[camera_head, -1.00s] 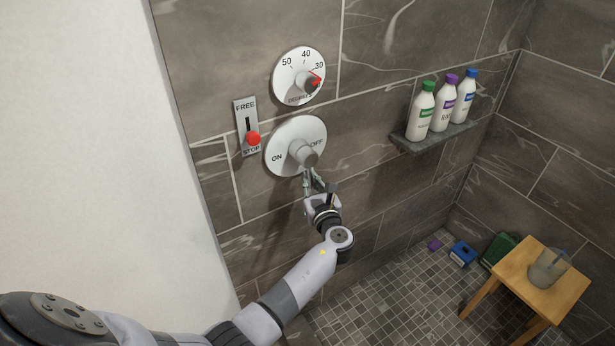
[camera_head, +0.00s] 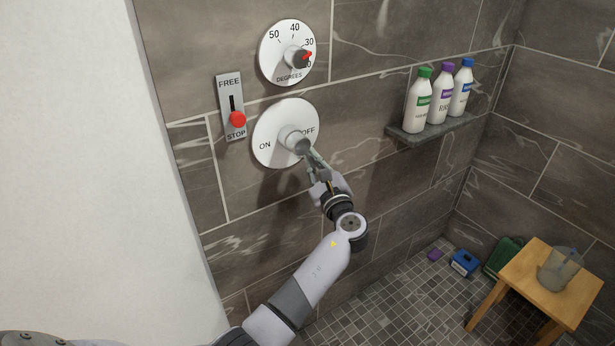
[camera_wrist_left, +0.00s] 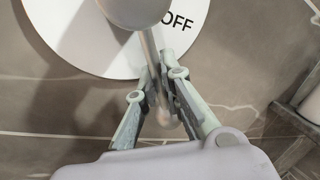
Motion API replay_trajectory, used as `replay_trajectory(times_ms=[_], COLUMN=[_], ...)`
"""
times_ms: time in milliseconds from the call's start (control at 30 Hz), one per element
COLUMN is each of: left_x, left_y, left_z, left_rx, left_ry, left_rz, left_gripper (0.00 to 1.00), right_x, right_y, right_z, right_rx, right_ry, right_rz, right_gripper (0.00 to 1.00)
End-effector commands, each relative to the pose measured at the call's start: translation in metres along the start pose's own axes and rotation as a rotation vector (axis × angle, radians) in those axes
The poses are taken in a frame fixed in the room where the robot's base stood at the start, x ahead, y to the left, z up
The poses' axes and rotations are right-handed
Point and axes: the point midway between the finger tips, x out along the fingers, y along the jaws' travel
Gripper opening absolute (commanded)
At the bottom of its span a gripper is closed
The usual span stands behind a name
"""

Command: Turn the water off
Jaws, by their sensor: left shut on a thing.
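The water control is a round white plate (camera_head: 268,125) on the tiled wall, marked ON at left and OFF at right. A grey knob (camera_head: 297,141) sticks out of its middle. In the left wrist view a thin lever (camera_wrist_left: 150,48) runs from the knob down between my fingers. My left gripper (camera_head: 313,157) is at the plate's lower right, below the word OFF, shut on this lever. The wrist view shows the fingers (camera_wrist_left: 160,82) on both sides of it. The lever is mostly hidden in the head view. My right gripper is not in view.
Above is a temperature dial (camera_head: 286,52); at left is a FREE/STOP slider (camera_head: 237,119) with its red knob near STOP. A shelf (camera_head: 432,136) holds three bottles. A wooden stool (camera_head: 531,276) with a pitcher (camera_head: 558,268) stands at right. Small boxes (camera_head: 464,263) lie on the floor.

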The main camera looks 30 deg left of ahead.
Motion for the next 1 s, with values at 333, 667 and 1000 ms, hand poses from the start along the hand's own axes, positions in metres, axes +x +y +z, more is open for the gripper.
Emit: replay_trajectory(times_ms=[333, 667, 1000], left_x=[0.005, 0.005, 0.005], left_y=[-0.01, -0.012, -0.011], left_z=[0.007, 0.009, 0.006], left_rx=[-0.116, -0.129, -0.126], left_ry=[-0.047, -0.051, -0.045], left_rz=[-0.005, -0.005, -0.005], left_gripper=[0.0, 0.0, 0.22], right_x=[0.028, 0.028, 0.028], right_y=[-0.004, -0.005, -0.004], right_z=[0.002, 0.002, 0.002], right_rx=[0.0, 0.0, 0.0], right_ry=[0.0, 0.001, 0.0], right_rz=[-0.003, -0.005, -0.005], right_gripper=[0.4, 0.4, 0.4])
